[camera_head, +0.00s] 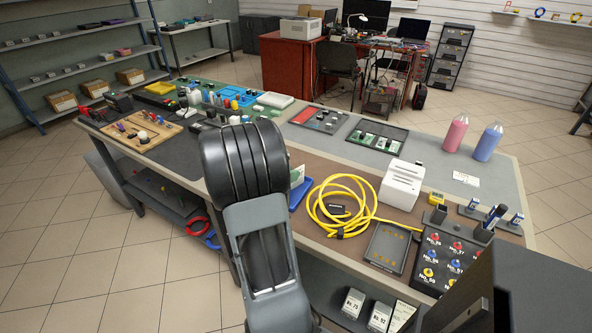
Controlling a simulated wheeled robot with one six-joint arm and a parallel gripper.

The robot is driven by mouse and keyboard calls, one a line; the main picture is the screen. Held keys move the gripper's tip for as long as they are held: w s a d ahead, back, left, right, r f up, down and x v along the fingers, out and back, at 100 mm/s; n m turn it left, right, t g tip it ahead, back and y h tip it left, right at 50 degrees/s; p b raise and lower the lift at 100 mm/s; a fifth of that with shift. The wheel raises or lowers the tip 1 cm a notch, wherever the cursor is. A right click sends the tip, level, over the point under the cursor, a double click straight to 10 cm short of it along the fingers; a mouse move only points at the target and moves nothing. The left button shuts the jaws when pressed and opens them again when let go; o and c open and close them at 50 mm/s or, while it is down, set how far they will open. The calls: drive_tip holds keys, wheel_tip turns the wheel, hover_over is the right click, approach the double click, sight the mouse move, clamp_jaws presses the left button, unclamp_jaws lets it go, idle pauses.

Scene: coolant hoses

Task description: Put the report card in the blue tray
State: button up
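A blue tray (301,193) lies at the front edge of the table, just right of my raised arm, which hides its left part. A small whitish-green item (297,176) stands at the tray; I cannot tell what it is or whether it is inside. A flat white card with faint print (466,178) lies on the grey mat at the right, in front of the pink and blue bottles; it may be the report card, but the print is too small to read. My gripper is not visible; my dark arm covers the middle of the view.
A coiled yellow hose (341,207), a white boxy device (401,184), a dark tray (388,247) and a panel of red, blue and yellow knobs (449,259) crowd the right front. Pink (455,134) and blue (487,142) bottles stand behind. Bare grey mat lies around the card.

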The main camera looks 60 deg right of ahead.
drive_tip(key=w+a+r+m+t+y, duration=0.1)
drive_tip(key=a+m+t+y, duration=0.3)
drive_tip(key=a, duration=1.5)
drive_tip(key=w+a+r+m+t+y, duration=0.1)
drive_tip(key=a+m+y, duration=0.8)
drive_tip(key=a, duration=1)
drive_tip(key=r+m+t, duration=0.1)
drive_tip(key=t, duration=0.1)
drive_tip(key=shift+a+r+t+p, duration=0.25)
drive_tip(key=shift+a+t+p, duration=0.1)
drive_tip(key=shift+t, duration=0.05)
drive_tip(key=shift+r, duration=0.1)
wheel_tip(320, 180, up, 10)
drive_tip(key=p, duration=0.9)
drive_tip(key=shift+s+r, duration=0.15)
drive_tip(key=shift+s, duration=0.05)
drive_tip(key=shift+a, duration=0.1)
